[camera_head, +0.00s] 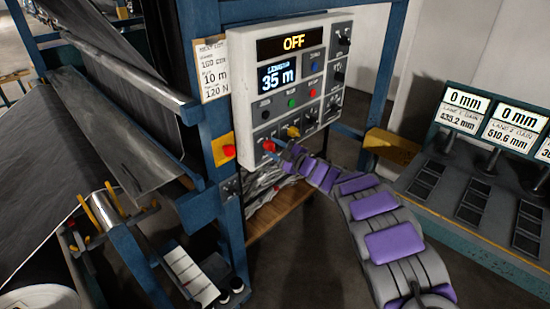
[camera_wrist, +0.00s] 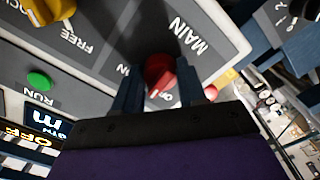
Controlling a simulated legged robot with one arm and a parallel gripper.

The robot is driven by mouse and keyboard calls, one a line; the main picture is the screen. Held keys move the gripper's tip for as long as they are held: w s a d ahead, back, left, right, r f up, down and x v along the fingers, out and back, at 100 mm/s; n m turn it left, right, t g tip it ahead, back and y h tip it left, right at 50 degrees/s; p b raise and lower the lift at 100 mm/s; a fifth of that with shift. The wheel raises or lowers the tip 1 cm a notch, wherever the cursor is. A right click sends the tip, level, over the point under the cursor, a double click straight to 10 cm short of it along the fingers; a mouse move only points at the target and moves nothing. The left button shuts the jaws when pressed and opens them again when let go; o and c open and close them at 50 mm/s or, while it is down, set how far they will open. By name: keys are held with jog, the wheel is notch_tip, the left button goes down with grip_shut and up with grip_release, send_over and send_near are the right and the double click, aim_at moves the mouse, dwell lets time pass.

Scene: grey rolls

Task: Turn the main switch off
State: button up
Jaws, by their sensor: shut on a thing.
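The main switch is a red knob (camera_head: 268,146) at the lower left corner of the white-framed control panel (camera_head: 237,75). In the wrist view the red knob (camera_wrist: 158,69) sits beside the upside-down word MAIN. My gripper (camera_wrist: 158,88) has a blue finger on each side of the knob and is shut on it. In the head view my gripper (camera_head: 274,149) reaches the panel from the right. The panel's top display (camera_head: 293,43) reads OFF in yellow. The fingers and the gripper body hide part of the knob's markings.
A red button on a yellow plate (camera_head: 228,150) is just left of the panel. A yellow knob (camera_head: 293,132) and a green button (camera_head: 292,103) are close by on the panel. A grey console (camera_head: 480,175) stands at the right. Dark sheet rolls fill the left.

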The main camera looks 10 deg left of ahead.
jog(key=n+b, duration=0.4)
jog(key=shift+f+b, duration=0.3)
jog(key=shift+b, duration=0.1)
jog(key=n+b, duration=0.3)
jog(key=shift+n, duration=0.4)
jog(key=shift+a+b, duration=0.1)
jog(key=shift+b, duration=0.2)
jog(key=o, duration=0.8)
jog(key=shift+o, duration=1.3)
jog(key=shift+r, duration=0.25)
jog(key=p+v, duration=0.2)
jog(key=v, duration=1.5)
jog(key=shift+p, duration=0.3)
jog(key=shift+s+d+f, duration=0.1)
jog(key=shift+d, duration=0.15)
